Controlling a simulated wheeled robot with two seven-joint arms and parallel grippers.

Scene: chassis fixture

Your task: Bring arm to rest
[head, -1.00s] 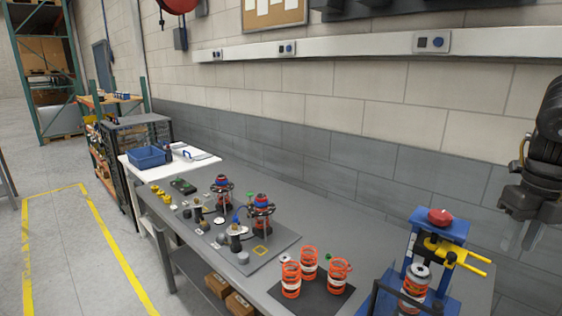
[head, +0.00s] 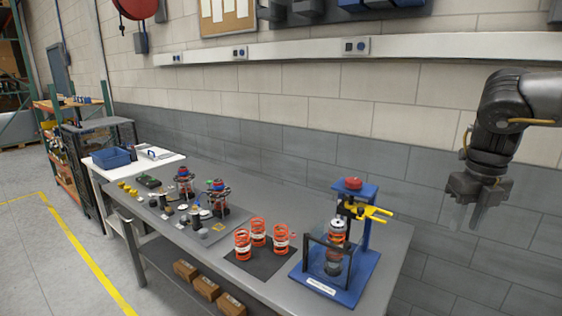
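My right gripper (head: 468,216) hangs from the dark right arm at the right of the head view. It points down, in front of the grey wall and to the right of the blue press, apart from it. Its two pale fingers stand apart with nothing seen between them. My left gripper is not in view. The blue press (head: 368,240) has a red knob (head: 353,184) and yellow fork arms (head: 372,212). A shock absorber with a spring (head: 336,236) stands in it behind a dark frame guard (head: 318,258).
Several orange springs (head: 281,240) stand on a dark mat (head: 262,266) on the grey workbench (head: 377,290). Further left are assemblies on a plate (head: 215,235), a blue bin (head: 111,157) and a shelf rack. Cardboard boxes (head: 206,288) sit under the bench. Free floor lies at left.

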